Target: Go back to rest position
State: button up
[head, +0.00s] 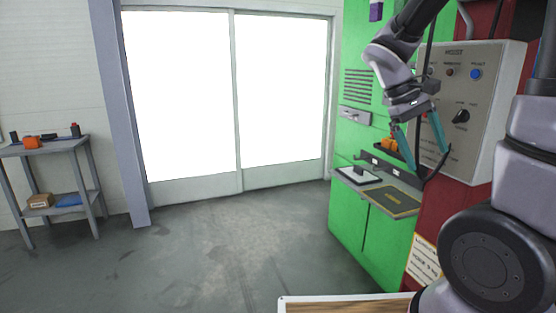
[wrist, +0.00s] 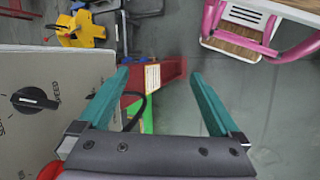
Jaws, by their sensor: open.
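My gripper (head: 421,150) hangs in front of the grey control panel (head: 503,72) at the right of the head view, with its teal fingers pointing down. In the wrist view my gripper (wrist: 160,85) has its two teal fingers spread wide apart, with nothing held between them. The control panel (wrist: 50,75) also shows at the left of the wrist view, beside the left finger, with a black speed knob (wrist: 34,100) on it. The lower part of the panel is partly hidden by my fingers in the head view.
A green cabinet (head: 347,217) with a small shelf (head: 393,200) stands left of the panel. A grey side table (head: 60,146) stands at far left by a glazed door (head: 240,180). A pink-framed wooden item (wrist: 240,42) is at upper right in the wrist view. The middle floor is clear.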

jog(key=s+a+r+m+t+y, duration=0.4)
jog(key=a+r+m+t+y, duration=0.2)
jog(key=a+r+t+y, duration=0.1)
notch_tip(320, 180, up, 4)
jog(key=shift+s+a+f+t, duration=0.1)
jog(key=shift+s+a+t, duration=0.15)
jog(key=shift+a+t, duration=0.65)
